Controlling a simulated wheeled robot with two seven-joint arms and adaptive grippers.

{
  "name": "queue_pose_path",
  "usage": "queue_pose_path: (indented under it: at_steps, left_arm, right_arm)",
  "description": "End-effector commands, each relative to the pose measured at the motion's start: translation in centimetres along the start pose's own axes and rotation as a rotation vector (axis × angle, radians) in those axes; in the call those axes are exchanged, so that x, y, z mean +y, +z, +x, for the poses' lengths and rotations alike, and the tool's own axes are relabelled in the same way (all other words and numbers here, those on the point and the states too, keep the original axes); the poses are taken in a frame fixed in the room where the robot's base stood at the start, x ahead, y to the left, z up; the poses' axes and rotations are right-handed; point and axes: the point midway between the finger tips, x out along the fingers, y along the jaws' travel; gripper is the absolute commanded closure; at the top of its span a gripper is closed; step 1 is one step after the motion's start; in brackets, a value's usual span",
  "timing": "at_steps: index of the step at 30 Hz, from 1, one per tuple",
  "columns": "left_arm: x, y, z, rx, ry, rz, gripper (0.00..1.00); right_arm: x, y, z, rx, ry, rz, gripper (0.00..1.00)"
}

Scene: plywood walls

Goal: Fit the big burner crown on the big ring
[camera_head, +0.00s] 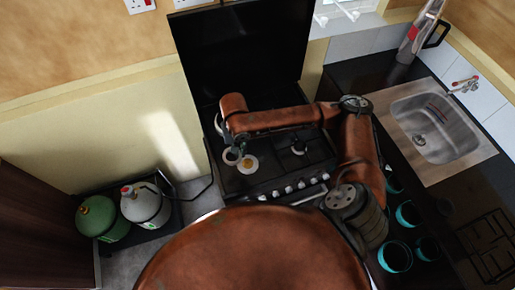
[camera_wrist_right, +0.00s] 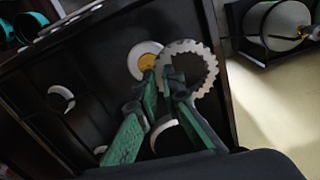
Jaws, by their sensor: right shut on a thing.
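My right gripper (camera_wrist_right: 168,86) is shut on the toothed metal burner crown (camera_wrist_right: 196,66), gripping its rim. In the head view the gripper (camera_head: 240,147) is over the left part of the stove, with the crown (camera_head: 231,157) below it. A pale ring with a brass centre (camera_head: 249,164), apparently the big ring, lies on the hob just right of the crown. In the wrist view this ring (camera_wrist_right: 137,57) is beside the crown, partly hidden by it. The crown appears held above the hob, offset from the ring; the exact height is unclear. My left gripper is out of view.
The black stove has another burner (camera_head: 299,148) to the right and knobs (camera_head: 289,189) along its front. Its dark lid (camera_head: 240,45) stands upright behind. A sink (camera_head: 435,125) and teal-rimmed cups (camera_head: 395,257) are at right. Gas bottles (camera_head: 97,217) stand at left.

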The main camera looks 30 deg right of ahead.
Motion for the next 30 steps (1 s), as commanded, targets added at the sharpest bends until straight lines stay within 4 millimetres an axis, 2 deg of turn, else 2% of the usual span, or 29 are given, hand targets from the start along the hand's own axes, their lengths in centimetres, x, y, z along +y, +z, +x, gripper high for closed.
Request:
queue_pose_path:
  at_steps: [1, 3, 6, 9, 15, 20, 26, 30]
  left_arm:
    - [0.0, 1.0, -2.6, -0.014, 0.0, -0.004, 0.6]
    - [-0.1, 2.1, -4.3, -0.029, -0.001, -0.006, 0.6]
    - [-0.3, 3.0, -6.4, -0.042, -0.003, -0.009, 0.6]
    - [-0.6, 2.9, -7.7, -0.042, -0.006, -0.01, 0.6]
    - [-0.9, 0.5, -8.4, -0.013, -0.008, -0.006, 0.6]
    - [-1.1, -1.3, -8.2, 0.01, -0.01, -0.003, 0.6]
    - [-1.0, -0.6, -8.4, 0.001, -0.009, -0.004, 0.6]
    - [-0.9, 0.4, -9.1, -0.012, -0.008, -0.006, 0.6]
  right_arm:
    - [0.6, -0.2, -0.1, -0.01, 0.003, 0.085, 1.0]
    - [1.6, -0.7, 1.1, -0.01, 0.004, 0.203, 1.0]
    - [3.0, -1.0, 3.0, -0.009, 0.004, 0.348, 1.0]
    - [4.3, -0.9, 4.7, -0.008, 0.003, 0.454, 1.0]
    - [5.6, -0.8, 6.4, -0.003, -0.001, 0.548, 1.0]
    - [5.6, -0.9, 6.7, -0.002, -0.002, 0.552, 1.0]
    - [5.6, -0.8, 6.6, -0.002, -0.001, 0.553, 1.0]
    - [5.5, -0.8, 6.4, -0.003, -0.001, 0.572, 1.0]
